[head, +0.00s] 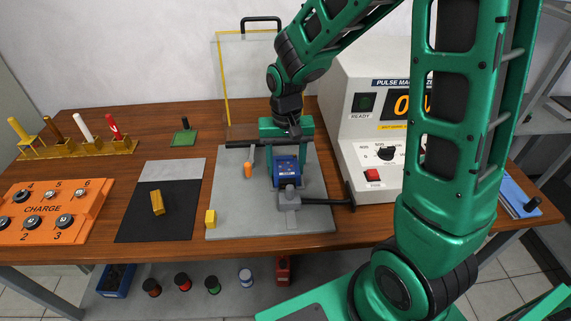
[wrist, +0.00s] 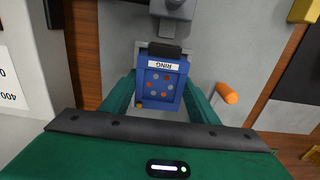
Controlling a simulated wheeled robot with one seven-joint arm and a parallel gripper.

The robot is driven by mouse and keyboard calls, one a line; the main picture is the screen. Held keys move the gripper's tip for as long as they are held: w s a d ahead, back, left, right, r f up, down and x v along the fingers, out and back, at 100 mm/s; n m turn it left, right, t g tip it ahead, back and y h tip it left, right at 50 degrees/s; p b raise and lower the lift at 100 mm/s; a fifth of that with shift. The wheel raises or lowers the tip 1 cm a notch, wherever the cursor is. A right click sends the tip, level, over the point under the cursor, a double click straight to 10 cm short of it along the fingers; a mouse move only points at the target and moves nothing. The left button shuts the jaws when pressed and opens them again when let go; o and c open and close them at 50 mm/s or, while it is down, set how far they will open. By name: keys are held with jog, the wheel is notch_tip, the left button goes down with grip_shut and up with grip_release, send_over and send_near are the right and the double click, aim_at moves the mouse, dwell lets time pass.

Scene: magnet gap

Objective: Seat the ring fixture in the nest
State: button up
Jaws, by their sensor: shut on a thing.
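The ring fixture (head: 286,172) is a blue block on the grey plate, below my gripper (head: 286,148). In the wrist view the ring fixture (wrist: 162,82) shows its "RING" label and a face of coloured dots. My green fingers stand on both sides of it, and my gripper (wrist: 160,95) is shut on it. Grey metal that appears to be the nest (wrist: 141,48) shows around its edge. The fixture hides most of this metal, so I cannot tell whether the fixture is fully down in it. A grey block (head: 289,197) stands just in front.
An orange-handled lever (head: 248,170) stands close left of the fixture. A black-ended bar (head: 330,202) reaches right. The magnetizer box (head: 375,125) rises at the right, a clear guard panel (head: 250,80) behind. A yellow block (head: 211,218) sits at the plate's front left; the plate's left side is mostly clear.

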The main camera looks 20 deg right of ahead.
aim_at(286, 167)
jog(key=shift+f, duration=0.1)
jog(key=o, duration=1.7)
jog(key=shift+c, duration=0.2)
notch_tip(286, 167, up, 12)
jog(key=s+d+m, duration=0.1)
jog(key=s+d, duration=0.7)
jog(key=s, duration=0.3)
jog(key=s+d+m, duration=0.1)
jog(key=s+d, duration=0.8)
jog(key=s, duration=0.3)
jog(key=shift+s+d+f+m, duration=0.15)
jog(key=shift+s+d+m, duration=0.1)
jog(key=shift+m, duration=0.15)
jog(key=shift+w, duration=0.1)
